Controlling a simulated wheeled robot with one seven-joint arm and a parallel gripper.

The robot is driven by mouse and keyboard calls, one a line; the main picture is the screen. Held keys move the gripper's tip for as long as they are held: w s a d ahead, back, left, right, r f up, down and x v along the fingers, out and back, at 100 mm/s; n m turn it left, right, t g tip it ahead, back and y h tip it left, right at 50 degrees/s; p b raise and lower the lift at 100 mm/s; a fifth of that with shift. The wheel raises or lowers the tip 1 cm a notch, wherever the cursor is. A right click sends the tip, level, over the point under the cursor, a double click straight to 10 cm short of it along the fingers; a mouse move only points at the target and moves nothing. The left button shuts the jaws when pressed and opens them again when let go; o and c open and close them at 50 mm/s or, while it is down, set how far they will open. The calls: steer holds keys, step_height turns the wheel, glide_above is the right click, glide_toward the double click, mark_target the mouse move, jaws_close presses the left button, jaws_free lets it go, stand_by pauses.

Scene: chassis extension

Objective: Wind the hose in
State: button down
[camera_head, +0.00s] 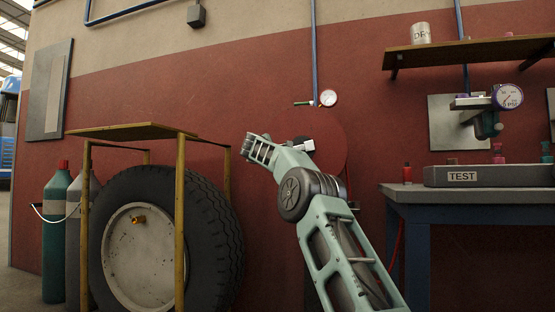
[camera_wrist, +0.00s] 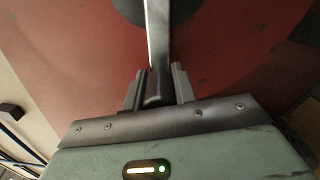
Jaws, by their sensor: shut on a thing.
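The hose reel shows as a round red disc (camera_head: 333,140) on the red wall, partly hidden behind my arm. In the wrist view the red disc (camera_wrist: 235,50) fills most of the picture, with a dark hub at the top. A pale flat crank arm (camera_wrist: 158,35) runs from the hub toward my gripper (camera_wrist: 157,82). My gripper is shut on the dark round crank handle (camera_wrist: 156,98), with one finger on each side. In the head view the fingers and handle cannot be made out clearly. The wound hose itself cannot be made out.
A large tyre (camera_head: 218,245) stands in a yellow frame (camera_head: 180,220) left of my arm, with gas bottles (camera_head: 55,235) beyond. A blue workbench (camera_head: 415,212) with a grey TEST box (camera_head: 490,176) stands right, under a shelf (camera_head: 470,52). A gauge (camera_head: 328,98) is above the reel.

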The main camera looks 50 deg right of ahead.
steer(key=shift+r+m, duration=0.95)
steer(key=shift+m, duration=0.15)
steer(key=shift+d, duration=0.1)
steer(key=c, duration=1.1)
jaws_free()
steer(key=shift+a, duration=0.3)
steer(key=b+v, duration=0.4)
steer(key=v, duration=1.3)
steer(key=shift+b, duration=0.4)
